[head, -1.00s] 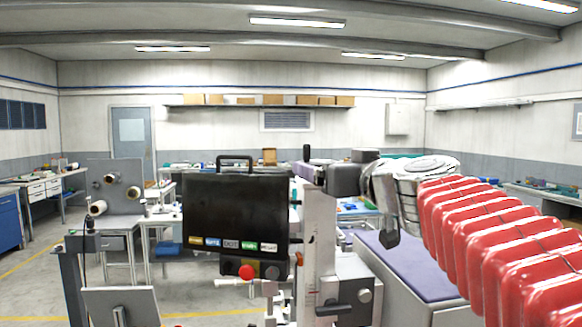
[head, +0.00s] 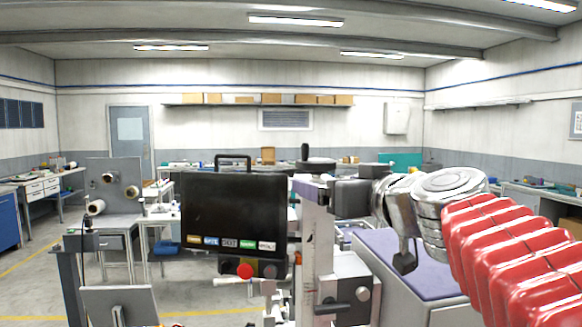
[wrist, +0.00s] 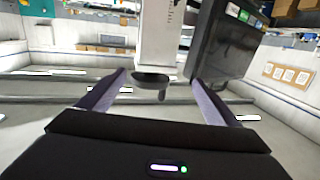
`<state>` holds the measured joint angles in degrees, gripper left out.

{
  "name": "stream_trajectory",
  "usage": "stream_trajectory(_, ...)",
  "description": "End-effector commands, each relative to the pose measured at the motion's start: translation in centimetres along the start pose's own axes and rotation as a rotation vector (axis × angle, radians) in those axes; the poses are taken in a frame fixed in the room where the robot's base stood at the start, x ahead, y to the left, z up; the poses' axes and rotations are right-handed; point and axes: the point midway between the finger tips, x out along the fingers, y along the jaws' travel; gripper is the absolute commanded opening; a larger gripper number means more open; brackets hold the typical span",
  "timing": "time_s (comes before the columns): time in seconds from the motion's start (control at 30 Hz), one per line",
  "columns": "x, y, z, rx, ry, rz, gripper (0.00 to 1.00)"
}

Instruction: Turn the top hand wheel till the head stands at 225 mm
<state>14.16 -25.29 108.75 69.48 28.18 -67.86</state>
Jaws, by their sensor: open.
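The top hand wheel (head: 316,166) is a dark disc with an upright knob on top of the pale column (head: 316,235). The column carries a scale too small to read here. My gripper (head: 308,184) is just below the wheel level in the head view, in front of the column top. In the wrist view, my gripper (wrist: 158,88) is open and empty, its two fingers wide apart. The hand wheel (wrist: 152,80) and its handle appear between the fingers, with no clear contact. The grey head (head: 352,284) with a clamp lever is low on the column.
A black screen box (head: 235,215) with a carry handle stands close left of the column, with a red button (head: 245,270) below it. A bench with a purple top (head: 425,263) stands to the right.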

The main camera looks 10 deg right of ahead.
Motion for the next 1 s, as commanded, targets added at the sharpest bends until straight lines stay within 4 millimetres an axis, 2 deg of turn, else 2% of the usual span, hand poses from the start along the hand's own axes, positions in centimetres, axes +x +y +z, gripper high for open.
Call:
stream_trajectory(0.17, -1.2, -3.1, 6.6, 0.033, -0.158, -0.057, 0.85)
stream_trajectory(0.4, -5.1, -6.4, 18.4, 0.086, -0.454, -0.081, 0.85)
stream_trajectory(0.57, -8.9, -7.2, 26.1, 0.110, -0.654, -0.042, 0.85)
stream_trajectory(0.7, -12.8, -6.9, 32.2, 0.118, -0.816, 0.030, 0.85)
stream_trajectory(0.83, -16.1, -6.0, 36.5, 0.114, -0.932, 0.112, 0.85)
stream_trajectory(0.9, -17.4, -5.6, 38.0, 0.109, -0.970, 0.149, 0.85)
stream_trajectory(1.0, -18.4, -5.2, 39.2, 0.105, -1.001, 0.184, 0.85)
